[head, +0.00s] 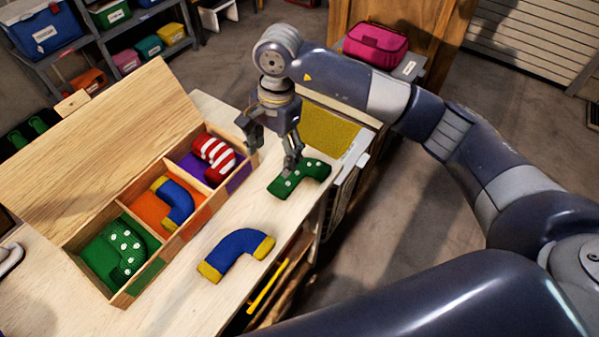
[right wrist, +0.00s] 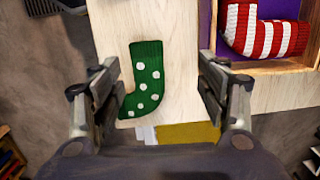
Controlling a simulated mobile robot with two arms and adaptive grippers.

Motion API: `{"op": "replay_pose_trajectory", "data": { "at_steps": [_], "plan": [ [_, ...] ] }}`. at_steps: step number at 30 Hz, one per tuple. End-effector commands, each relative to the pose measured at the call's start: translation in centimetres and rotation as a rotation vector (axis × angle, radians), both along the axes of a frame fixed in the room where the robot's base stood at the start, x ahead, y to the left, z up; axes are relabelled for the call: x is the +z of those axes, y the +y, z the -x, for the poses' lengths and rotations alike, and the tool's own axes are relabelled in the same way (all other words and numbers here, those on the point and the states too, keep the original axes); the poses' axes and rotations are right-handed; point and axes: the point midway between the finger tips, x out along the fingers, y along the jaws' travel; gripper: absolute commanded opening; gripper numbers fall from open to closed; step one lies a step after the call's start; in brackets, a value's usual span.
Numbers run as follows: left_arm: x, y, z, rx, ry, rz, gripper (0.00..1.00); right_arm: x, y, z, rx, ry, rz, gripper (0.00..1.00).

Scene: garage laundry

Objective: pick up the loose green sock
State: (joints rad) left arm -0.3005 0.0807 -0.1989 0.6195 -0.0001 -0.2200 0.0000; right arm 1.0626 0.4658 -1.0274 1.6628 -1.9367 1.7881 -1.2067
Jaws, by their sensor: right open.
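The loose green sock (head: 299,177) with white dots lies flat on the light wooden bench top, near its far right edge. In the right wrist view the sock (right wrist: 146,80) lies between my open fingers, with bench showing between it and the right-hand finger. My right gripper (head: 272,152) is open and empty, pointing down above the bench close to the sock; it also shows in the right wrist view (right wrist: 160,95). I cannot tell its exact height over the sock. My left gripper is not in view.
A wooden box (head: 117,299) with a raised lid holds another green dotted sock (head: 118,250), a blue-yellow sock (head: 174,203) and a red-white striped sock (head: 214,157). A loose blue-yellow sock (head: 237,253) lies at the front. A yellow panel (head: 328,127) is behind my gripper.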

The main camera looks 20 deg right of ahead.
Motion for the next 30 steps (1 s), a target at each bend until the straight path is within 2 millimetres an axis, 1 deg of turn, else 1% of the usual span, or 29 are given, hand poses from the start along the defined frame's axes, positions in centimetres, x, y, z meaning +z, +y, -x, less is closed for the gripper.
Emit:
{"op": "replay_pose_trajectory", "data": {
  "at_steps": [1,3,6,13,15,19,22,26,27,30],
  "plan": [
    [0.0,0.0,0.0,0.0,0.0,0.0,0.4,0.3,-1.3,-0.5,0.002,-0.01,0.049,0.68],
    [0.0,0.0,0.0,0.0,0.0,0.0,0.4,0.5,-2.4,-0.8,0.004,-0.014,0.093,0.68],
    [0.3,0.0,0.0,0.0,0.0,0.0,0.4,0.0,-3.1,-0.9,0.004,-0.013,0.121,0.68],
    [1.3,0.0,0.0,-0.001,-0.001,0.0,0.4,-3.5,-3.1,-0.8,0.004,-0.011,0.12,0.68],
    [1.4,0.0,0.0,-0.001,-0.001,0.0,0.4,-4.3,-3.0,-0.8,0.003,-0.012,0.118,0.68],
    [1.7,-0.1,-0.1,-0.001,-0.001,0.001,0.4,-5.1,-3.0,-0.8,0.005,-0.015,0.118,0.68],
    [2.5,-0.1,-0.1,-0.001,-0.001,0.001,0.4,-5.9,-3.2,-0.7,0.004,-0.01,0.119,0.68],
    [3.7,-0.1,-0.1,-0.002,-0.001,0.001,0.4,-7.7,-3.3,-0.5,0.004,-0.009,0.117,0.68],
    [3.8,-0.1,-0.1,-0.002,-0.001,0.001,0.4,-8.4,-3.3,-0.5,0.004,-0.01,0.117,0.68],
    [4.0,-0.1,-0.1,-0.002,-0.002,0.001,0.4,-9.6,-3.3,-0.6,0.003,-0.012,0.117,0.68]
  ]
}}
